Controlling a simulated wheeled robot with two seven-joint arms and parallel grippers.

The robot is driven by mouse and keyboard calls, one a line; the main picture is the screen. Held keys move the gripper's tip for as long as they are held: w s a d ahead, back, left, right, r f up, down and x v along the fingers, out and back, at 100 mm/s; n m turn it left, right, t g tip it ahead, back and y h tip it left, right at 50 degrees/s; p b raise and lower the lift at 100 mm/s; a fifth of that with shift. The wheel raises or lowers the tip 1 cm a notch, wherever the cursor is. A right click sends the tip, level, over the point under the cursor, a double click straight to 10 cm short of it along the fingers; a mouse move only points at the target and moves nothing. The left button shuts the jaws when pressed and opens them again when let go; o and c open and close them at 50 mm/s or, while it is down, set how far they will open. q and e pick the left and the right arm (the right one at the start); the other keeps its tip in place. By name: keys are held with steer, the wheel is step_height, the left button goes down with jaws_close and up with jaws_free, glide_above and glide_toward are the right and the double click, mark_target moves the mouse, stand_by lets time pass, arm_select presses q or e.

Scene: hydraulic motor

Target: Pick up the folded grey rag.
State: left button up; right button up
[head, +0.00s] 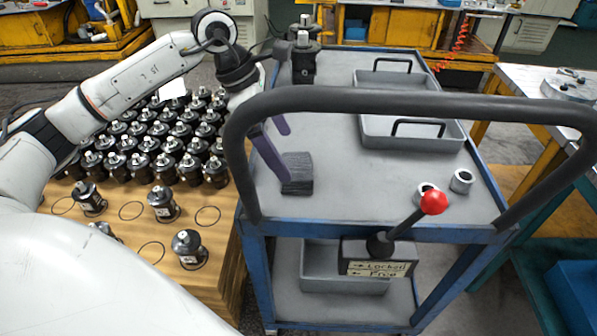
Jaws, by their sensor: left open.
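The folded grey rag (298,173) lies on the top shelf of the blue cart (330,202), toward its left side. It looks like a small, dark grey, ribbed stack. My left gripper (284,154) reaches over the cart's left edge from the back left. Its two purple fingers are apart, with nothing seen between them. The nearer finger's tip shows at the rag's left edge; I cannot tell if it touches. The cart's black handle hides part of the gripper. My right gripper is not in view.
The black handle (400,103) arches across the cart's near side, with a red-knobbed lever (433,203) below. Several black motors stand on the wooden pallet (215,275) at left and at the cart's back.

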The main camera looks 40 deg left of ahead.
mark_target(295, 166)
arm_select(q)
steer(key=x, duration=0.5)
steer(key=shift+s+d, duration=0.15)
steer(key=shift+d, duration=0.15)
steer(key=shift+d+f, duration=0.1)
steer(key=shift+f, duration=0.25)
steer(key=c, duration=1.1)
steer(key=shift+r, duration=0.1)
step_height(295, 166, up, 18)
steer(key=shift+p, duration=0.9)
